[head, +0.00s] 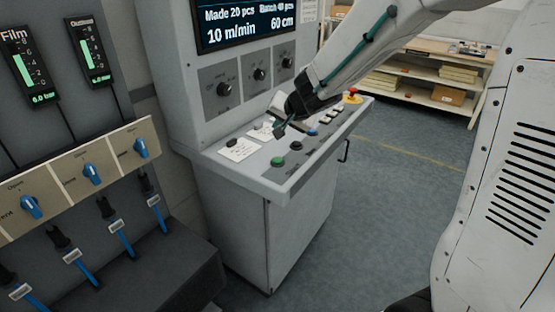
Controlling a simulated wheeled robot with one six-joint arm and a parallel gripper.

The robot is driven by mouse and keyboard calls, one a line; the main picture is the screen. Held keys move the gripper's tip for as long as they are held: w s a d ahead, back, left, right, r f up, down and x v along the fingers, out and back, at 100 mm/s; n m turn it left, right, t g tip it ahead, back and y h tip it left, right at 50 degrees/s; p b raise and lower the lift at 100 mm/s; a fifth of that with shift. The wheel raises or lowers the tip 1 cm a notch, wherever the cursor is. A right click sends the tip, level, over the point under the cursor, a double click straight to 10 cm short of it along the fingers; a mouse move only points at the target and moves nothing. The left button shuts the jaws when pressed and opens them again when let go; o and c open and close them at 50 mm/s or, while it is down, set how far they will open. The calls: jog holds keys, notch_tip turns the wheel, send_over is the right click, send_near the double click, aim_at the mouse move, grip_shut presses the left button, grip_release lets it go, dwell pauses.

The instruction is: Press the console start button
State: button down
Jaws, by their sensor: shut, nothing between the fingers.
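The console (268,255) is a grey cabinet with a sloping button shelf. A green button (277,161) sits near the shelf's front left corner; its label is too small to read. A black button (296,146) is just right of it, with several more buttons farther along. My gripper (279,133) is shut and empty, pointing down over the shelf, a little behind the green button in the picture. I cannot tell its exact height or whether it touches the shelf. My arm hides part of the shelf behind it.
A red emergency stop (352,92) on yellow is at the shelf's far right end. A screen (247,22) and three black knobs are above. A panel with blue valves (92,172) stands at left. Wooden shelving (440,80) is at the back, with clear floor before it.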

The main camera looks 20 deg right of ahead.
aim_at(279, 161)
jog(key=shift+f, duration=4.25)
jog(key=shift+f, duration=0.4)
jog(key=shift+f, duration=0.45)
jog(key=shift+r, duration=0.9)
jog(key=shift+r, duration=2.5)
